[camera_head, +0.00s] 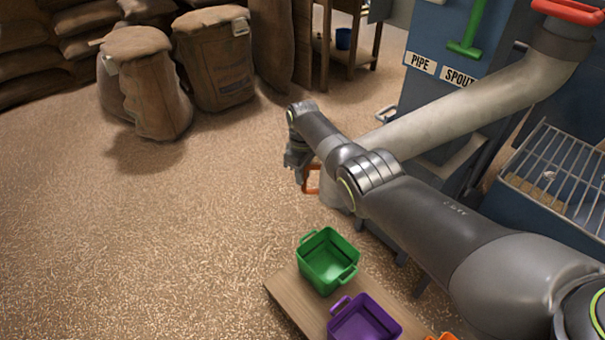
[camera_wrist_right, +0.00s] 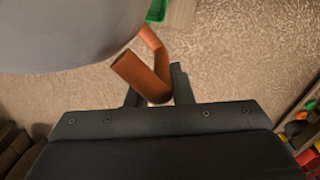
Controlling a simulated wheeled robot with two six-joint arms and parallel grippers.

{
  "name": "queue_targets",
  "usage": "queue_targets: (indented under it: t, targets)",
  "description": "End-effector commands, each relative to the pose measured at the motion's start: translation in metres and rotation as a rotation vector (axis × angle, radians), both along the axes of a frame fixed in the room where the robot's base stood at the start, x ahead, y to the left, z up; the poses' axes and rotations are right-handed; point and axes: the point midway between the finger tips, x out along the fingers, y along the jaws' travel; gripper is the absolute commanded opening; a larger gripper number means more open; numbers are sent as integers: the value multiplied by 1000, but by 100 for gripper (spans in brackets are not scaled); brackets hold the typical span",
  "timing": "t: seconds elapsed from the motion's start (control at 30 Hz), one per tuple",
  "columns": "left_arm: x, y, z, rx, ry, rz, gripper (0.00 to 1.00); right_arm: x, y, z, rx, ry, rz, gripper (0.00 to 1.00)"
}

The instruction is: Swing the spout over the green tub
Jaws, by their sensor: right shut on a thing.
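The spout (camera_head: 450,112) is a long pale grey pipe sloping down leftwards from the blue machine. My right forearm hides part of it. Its lower end shows beyond the green tub (camera_head: 328,262), apart from it in the picture. The green tub stands on a wooden board, open side up; a bit of it shows in the right wrist view (camera_wrist_right: 157,10). An orange handle (camera_head: 312,180) is at the spout's lower end. My right gripper (camera_head: 296,172) is shut on this handle, which lies between its fingers in the wrist view (camera_wrist_right: 143,75). My left gripper is not in view.
A purple tub (camera_head: 366,322) stands beside the green one on the board (camera_head: 285,290), with an orange edge (camera_head: 441,337) beyond. The blue machine (camera_head: 425,95) has PIPE and SPOUT labels, a green lever (camera_head: 470,35) and a grate (camera_head: 560,170). Sacks (camera_head: 155,85) stand far left. The left floor is clear.

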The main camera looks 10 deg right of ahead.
Motion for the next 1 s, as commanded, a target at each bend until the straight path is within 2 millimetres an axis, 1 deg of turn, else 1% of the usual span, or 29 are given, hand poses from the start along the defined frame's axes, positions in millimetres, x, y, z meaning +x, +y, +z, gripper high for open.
queue_targets:
  t: [0.03,0.07,0.17,0.5,0.63,0.73,0.77,0.8,0.87,1.0]
  targets:
    - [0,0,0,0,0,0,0,2,-7,1,-10,-8,-7,0]
    - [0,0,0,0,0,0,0,3,-7,1,-10,-8,-7,24]
    - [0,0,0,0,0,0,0,3,-6,1,-10,-9,-6,37]
    - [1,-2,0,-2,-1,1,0,2,-3,2,-4,-6,-2,38]
    - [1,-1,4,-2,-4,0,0,2,-2,9,-2,-8,-1,38]
    - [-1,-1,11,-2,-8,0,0,2,-2,23,-3,-8,-1,38]
    - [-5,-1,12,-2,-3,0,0,2,-2,28,-2,-9,-1,38]
    - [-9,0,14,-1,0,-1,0,3,-2,37,-3,-10,-1,38]
    - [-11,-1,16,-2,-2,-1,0,3,-3,48,-3,-10,-1,38]
    - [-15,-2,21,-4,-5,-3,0,3,-3,80,-3,-11,-2,38]
